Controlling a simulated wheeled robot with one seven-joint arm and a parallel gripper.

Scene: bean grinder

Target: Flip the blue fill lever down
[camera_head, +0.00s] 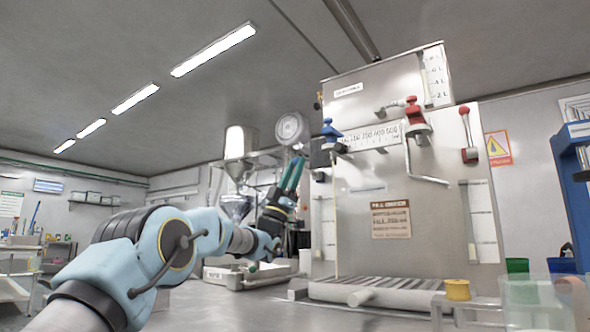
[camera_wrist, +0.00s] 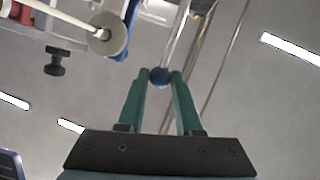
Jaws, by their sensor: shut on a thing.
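The tall steel machine (camera_head: 375,165) stands right of centre in the head view. A blue valve body (camera_head: 330,130) sits at its upper left side, and blue parts (camera_wrist: 128,30) show at the top of the wrist view. In the wrist view the round blue knob (camera_wrist: 160,77) of the fill lever sits at the end of a thin metal rod. My gripper (camera_wrist: 160,80) has its two green fingertips closed on this knob, one on each side. In the head view my gripper (camera_head: 296,165) is raised, left of the blue valve; the knob is too small to make out there.
A red-capped valve (camera_head: 416,118) and a red-knobbed lever (camera_head: 468,135) are on the machine's right part. A slatted tray (camera_head: 375,292) is at its foot. A yellow cup (camera_head: 457,289) and a green cup (camera_head: 517,266) stand at lower right. Open air lies left of my gripper.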

